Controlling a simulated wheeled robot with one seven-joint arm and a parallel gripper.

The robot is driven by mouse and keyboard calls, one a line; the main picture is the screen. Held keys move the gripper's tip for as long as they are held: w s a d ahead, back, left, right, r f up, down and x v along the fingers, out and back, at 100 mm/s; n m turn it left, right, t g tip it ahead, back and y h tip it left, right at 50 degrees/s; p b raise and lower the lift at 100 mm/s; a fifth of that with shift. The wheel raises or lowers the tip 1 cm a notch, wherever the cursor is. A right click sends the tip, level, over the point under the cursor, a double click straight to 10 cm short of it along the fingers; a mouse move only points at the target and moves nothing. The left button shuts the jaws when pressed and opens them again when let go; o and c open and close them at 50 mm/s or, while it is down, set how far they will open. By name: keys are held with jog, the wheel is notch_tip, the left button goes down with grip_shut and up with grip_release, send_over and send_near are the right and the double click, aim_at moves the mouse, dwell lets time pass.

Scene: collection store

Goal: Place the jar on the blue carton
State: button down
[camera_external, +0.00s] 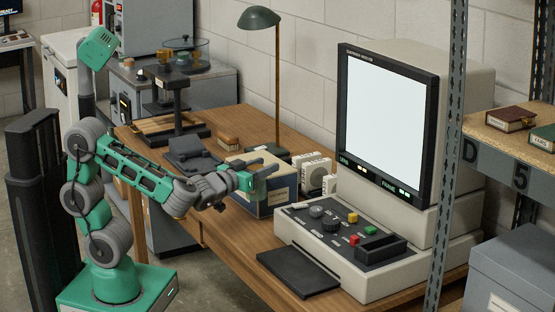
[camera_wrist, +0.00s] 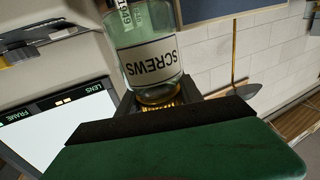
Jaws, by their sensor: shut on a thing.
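The jar (camera_wrist: 148,52) is clear glass with a white label reading SCREWS and small contents at one end. It shows at the top of the wrist view, upside down in the picture, against the dark finger pad. My gripper (camera_wrist: 155,108) is shut on it; one green finger fills the lower part of that view. In the external view my gripper (camera_external: 262,174) is over the blue carton (camera_external: 280,198), which has a tan top and a pale label. The arm and gripper hide part of the carton. I cannot make out the jar there, nor the gap above the carton.
The wooden table (camera_external: 225,240) also holds a microfilm reader (camera_external: 390,130) with a control panel, white boxes (camera_external: 314,172) right of the carton, a dark device (camera_external: 194,153), a brush (camera_external: 228,141) and a lamp (camera_external: 259,19). A metal rack (camera_external: 447,150) stands at right.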

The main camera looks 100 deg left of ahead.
jog(key=s+a+r+n+g+y+p, duration=0.15)
jog(key=s+a+r+p, duration=0.25)
jog(key=s+r, duration=0.4)
jog(key=s+a+r+n+g+p, duration=0.25)
jog(key=s+r+p, duration=0.25)
jog(key=r, duration=0.4)
jog(key=shift+m+g, duration=0.3)
jog(key=shift+g, duration=0.2)
jog(key=shift+w+a+f+b, duration=0.15)
jog(key=shift+w+a+f, duration=1.25)
jog(key=shift+a+f, duration=0.75)
jog(key=shift+w+a+f+b, duration=0.15)
jog(key=shift+w+a+f, duration=1.45)
jog(key=shift+f, duration=0.85)
jog(key=shift+w+a+f+b, duration=0.15)
jog(key=shift+w+a+f, duration=1.05)
jog(key=shift+a+f, duration=1)
jog(key=shift+d+f, duration=0.1)
jog(key=shift+d, duration=0.05)
jog(key=shift+f, duration=0.15)
jog(key=c, duration=0.8)
grip_release()
